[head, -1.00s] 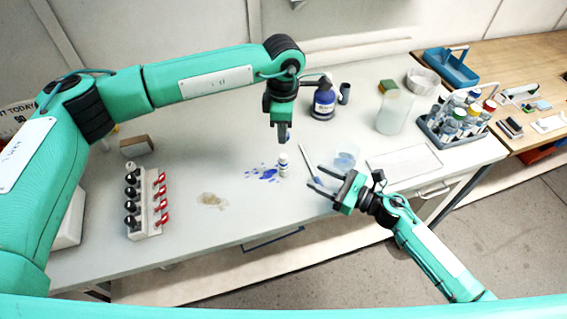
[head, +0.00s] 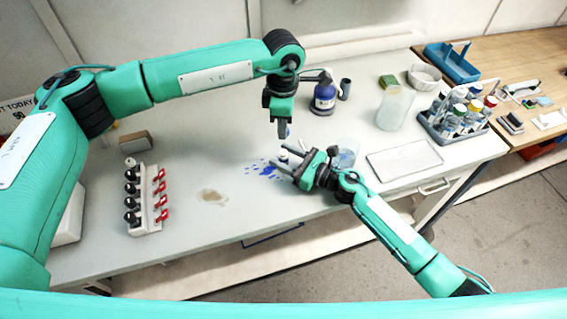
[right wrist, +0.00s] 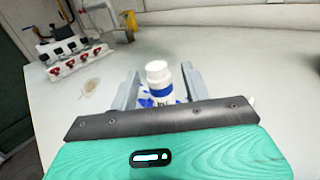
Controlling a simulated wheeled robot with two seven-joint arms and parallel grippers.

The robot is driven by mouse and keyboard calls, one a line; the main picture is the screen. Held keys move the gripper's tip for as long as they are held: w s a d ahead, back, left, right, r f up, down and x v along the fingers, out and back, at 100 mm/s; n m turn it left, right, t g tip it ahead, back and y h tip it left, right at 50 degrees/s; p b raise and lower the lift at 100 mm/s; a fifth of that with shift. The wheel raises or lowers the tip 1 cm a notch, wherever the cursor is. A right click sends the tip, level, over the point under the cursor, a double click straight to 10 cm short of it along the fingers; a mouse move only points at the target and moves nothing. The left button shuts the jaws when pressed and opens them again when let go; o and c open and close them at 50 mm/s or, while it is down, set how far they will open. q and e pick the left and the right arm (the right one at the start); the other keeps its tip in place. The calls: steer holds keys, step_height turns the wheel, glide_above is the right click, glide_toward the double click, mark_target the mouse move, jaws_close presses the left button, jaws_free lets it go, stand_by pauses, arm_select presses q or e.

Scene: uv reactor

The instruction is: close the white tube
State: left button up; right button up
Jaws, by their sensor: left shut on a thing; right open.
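The white tube (right wrist: 157,75) stands upright on the table, with a blue band round its body, in the right wrist view. My right gripper (right wrist: 160,78) is open, with a finger on each side of the tube and gaps visible. In the head view, my right gripper (head: 279,160) largely hides the tube. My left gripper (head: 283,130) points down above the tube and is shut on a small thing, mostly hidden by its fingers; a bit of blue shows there.
A blue spill (head: 266,169) lies beside the tube. A rack with red and black pieces (head: 145,218) stands at the left.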

steer(key=shift+w+a, duration=0.1)
steer(key=shift+a, duration=0.15)
jaws_close()
arm_select(q)
glide_above(283, 152)
steer(key=shift+w+f, duration=0.1)
steer(key=shift+f, duration=2.35)
steer(key=shift+f, duration=0.1)
steer(key=shift+f, duration=0.8)
steer(key=shift+f, duration=0.6)
